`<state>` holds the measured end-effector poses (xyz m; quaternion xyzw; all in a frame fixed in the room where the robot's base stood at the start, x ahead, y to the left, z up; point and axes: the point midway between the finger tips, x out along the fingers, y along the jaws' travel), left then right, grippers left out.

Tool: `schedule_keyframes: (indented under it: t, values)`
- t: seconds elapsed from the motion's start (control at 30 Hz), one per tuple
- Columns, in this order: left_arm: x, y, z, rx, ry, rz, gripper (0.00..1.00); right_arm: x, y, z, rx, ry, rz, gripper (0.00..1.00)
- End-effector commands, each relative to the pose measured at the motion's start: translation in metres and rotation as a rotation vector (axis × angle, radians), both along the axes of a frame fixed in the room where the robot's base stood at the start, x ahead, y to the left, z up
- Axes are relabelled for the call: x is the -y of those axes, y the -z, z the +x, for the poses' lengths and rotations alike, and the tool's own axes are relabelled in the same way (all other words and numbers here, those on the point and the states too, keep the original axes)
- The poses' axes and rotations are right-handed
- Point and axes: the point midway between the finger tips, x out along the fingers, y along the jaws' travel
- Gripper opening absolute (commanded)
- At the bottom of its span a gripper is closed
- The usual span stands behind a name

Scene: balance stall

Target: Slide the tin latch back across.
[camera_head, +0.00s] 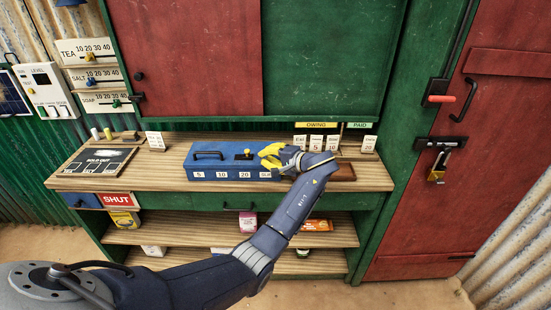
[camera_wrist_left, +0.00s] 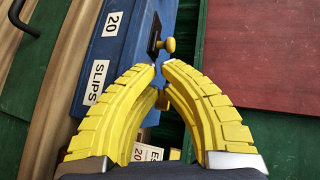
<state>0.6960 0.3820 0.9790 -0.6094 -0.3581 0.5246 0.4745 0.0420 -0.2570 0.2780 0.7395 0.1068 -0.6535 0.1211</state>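The blue tin (camera_head: 228,172) stands on the wooden counter, with a handle on its lid and numbered labels along its front. Its latch, a yellow knob (camera_head: 248,151) on a dark slotted plate, is on the right part of the lid. In the left wrist view the knob (camera_wrist_left: 169,45) is just beyond my fingertips, apart from them as far as I can tell. My left gripper (camera_head: 264,152) is just right of the knob. In the left wrist view its yellow fingers (camera_wrist_left: 161,66) meet almost tip to tip, with nothing between them. My right gripper is not in view.
A sold-out board (camera_head: 99,160) lies on the left of the counter (camera_head: 160,180). Price cards (camera_head: 316,144) stand at the back, behind my wrist. A brown tray (camera_head: 344,173) lies right of it. A red door (camera_head: 440,215) with a padlock (camera_head: 437,175) is at the right.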

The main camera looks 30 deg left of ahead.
Motion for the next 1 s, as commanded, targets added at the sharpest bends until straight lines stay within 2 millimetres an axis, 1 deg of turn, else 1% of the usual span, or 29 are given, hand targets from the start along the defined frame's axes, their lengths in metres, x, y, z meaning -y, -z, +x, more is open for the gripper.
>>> schedule_keyframes:
  t: [0.03, 0.1, 0.3, 0.5, 0.9, 1.0]
  values:
    - [-0.009, 0.002, 0.001, -0.001, -0.002, 0.002, 0.0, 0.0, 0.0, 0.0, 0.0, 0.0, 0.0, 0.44]
    - [-0.018, 0.001, 0.003, 0.0, -0.001, 0.003, 0.0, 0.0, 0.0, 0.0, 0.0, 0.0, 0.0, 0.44]
    - [-0.036, 0.002, 0.007, 0.0, 0.0, 0.001, 0.0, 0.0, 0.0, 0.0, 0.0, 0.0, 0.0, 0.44]
    - [-0.044, 0.002, 0.009, -0.001, 0.0, 0.0, 0.0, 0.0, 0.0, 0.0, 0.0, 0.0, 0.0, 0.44]
    - [-0.045, 0.002, 0.009, -0.001, 0.001, -0.001, 0.0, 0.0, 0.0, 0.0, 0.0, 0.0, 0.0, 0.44]
    - [-0.051, 0.003, 0.006, 0.0, 0.0, -0.001, 0.0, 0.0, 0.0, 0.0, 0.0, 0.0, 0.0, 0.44]
